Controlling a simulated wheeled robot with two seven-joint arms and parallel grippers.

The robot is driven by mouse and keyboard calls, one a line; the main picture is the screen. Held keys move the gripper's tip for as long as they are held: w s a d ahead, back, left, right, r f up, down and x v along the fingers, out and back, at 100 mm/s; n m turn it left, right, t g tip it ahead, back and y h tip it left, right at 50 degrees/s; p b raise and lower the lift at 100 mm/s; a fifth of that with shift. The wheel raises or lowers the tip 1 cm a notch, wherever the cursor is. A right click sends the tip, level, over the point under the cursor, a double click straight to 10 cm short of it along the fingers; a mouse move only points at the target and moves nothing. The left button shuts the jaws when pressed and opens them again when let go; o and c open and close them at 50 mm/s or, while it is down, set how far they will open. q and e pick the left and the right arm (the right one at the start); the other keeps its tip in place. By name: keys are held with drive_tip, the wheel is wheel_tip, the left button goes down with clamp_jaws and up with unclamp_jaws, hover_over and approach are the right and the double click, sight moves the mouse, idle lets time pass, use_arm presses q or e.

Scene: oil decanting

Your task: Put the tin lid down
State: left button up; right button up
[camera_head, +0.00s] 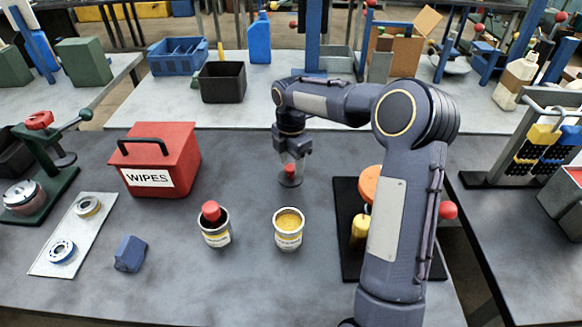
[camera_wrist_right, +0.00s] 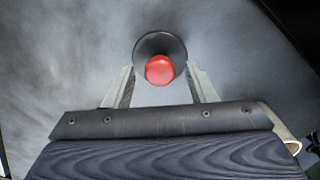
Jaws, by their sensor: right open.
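The tin lid (camera_head: 290,183) is a dark round disc with a red knob, lying flat, apparently on the grey table behind the open tin. In the right wrist view the lid (camera_wrist_right: 150,42) sits beyond my fingertips, with its red knob centred between them. My right gripper (camera_head: 291,162) points down over the lid, its fingers open on either side of the knob with visible gaps. An open tin (camera_head: 289,240) with yellow contents stands in front of the lid. Another tin (camera_head: 217,237) to its left has a red-topped object in it. My left gripper is out of view.
A red WIPES box (camera_head: 160,160) stands at left, near a pale plate (camera_head: 70,232) with two rings and a blue block (camera_head: 130,253). A black mat (camera_head: 348,250) with orange and yellow items lies right, partly behind my arm. The table around the lid is clear.

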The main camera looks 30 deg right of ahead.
sight(291, 167)
wheel_tip(291, 167, up, 10)
drive_tip(key=s+a+r+m+t, duration=0.1)
drive_tip(key=s+r+m, duration=0.1)
drive_tip(key=s+m, duration=0.15)
drive_tip(key=s+a+r+m, duration=0.2)
drive_tip(key=s, duration=0.3)
drive_tip(key=s+a+f+m+t+y, duration=0.1)
drive_tip(key=s+a+f+m, duration=0.1)
drive_tip(key=s+m, duration=0.3)
drive_tip(key=s+a+f+m+t+y, duration=0.1)
drive_tip(key=s+a+f+m+t, duration=0.1)
drive_tip(key=s+m, duration=0.3)
drive_tip(key=s+a+f+m+t+y, duration=0.1)
drive_tip(key=s+a+f+m, duration=0.2)
drive_tip(key=s, duration=0.7)
drive_tip(key=shift+s+a+f+m+t+y+p, duration=0.2)
drive_tip(key=shift+s+a+m+t+y+p, duration=0.15)
drive_tip(key=shift+a+m, duration=0.7)
drive_tip(key=shift+d, duration=0.2)
